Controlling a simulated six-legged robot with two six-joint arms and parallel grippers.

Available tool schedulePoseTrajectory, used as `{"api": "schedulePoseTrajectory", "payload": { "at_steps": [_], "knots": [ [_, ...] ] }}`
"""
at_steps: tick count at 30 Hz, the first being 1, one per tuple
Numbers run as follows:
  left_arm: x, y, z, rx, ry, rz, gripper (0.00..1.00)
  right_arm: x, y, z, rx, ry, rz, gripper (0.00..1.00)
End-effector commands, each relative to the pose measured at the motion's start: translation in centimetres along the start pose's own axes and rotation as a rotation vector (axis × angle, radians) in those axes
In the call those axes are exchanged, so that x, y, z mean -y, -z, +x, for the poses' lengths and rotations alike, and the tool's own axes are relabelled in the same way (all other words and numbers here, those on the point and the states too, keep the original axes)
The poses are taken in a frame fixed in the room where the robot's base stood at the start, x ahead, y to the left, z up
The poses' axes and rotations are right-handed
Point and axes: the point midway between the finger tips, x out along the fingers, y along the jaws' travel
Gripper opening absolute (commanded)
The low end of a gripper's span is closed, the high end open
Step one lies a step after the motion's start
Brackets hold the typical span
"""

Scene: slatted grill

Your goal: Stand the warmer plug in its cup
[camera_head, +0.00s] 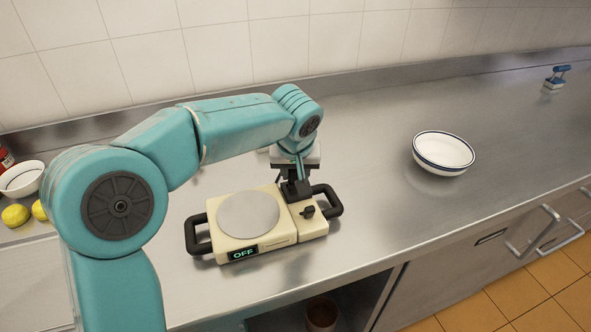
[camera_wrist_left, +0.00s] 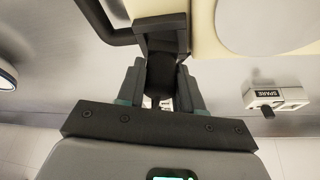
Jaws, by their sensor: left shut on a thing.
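The cream warmer (camera_head: 283,238) stands on the steel counter, with a round grey plate, an OFF display, a dark knob and black side handles. My left gripper (camera_head: 296,187) is at its back right corner, pointing down. In the left wrist view my left gripper (camera_wrist_left: 162,88) is shut on the black plug (camera_wrist_left: 164,70). A black square-edged cup (camera_wrist_left: 162,24) at the warmer's edge lies right beyond the plug. The plug's far end meets or overlaps the cup; I cannot tell how deep it sits. The fingers hide much of the plug. My right gripper is not in view.
A white block marked SPARE (camera_wrist_left: 278,97) with a black part stands near the warmer. A blue-rimmed bowl (camera_head: 443,152) sits to the right, and a blue-handled brush (camera_head: 555,78) farther back. The counter between warmer and bowl is clear. Yellow fruit (camera_head: 15,215) is far left.

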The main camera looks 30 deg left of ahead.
Motion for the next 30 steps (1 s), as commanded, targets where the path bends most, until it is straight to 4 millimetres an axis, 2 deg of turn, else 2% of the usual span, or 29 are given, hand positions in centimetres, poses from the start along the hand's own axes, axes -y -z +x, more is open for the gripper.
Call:
{"api": "schedulePoseTrajectory", "payload": {
  "at_steps": [11,24,30],
  "knots": [
    [0.0,0.0,0.1,-0.001,0.0,0.0,0.04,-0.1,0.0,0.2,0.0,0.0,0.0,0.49],
    [0.0,-0.5,1.2,0.0,0.0,0.0,0.04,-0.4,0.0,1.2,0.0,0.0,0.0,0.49],
    [0.0,-0.3,0.7,0.001,0.0,0.0,0.04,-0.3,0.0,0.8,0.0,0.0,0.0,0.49]
  ]
}}
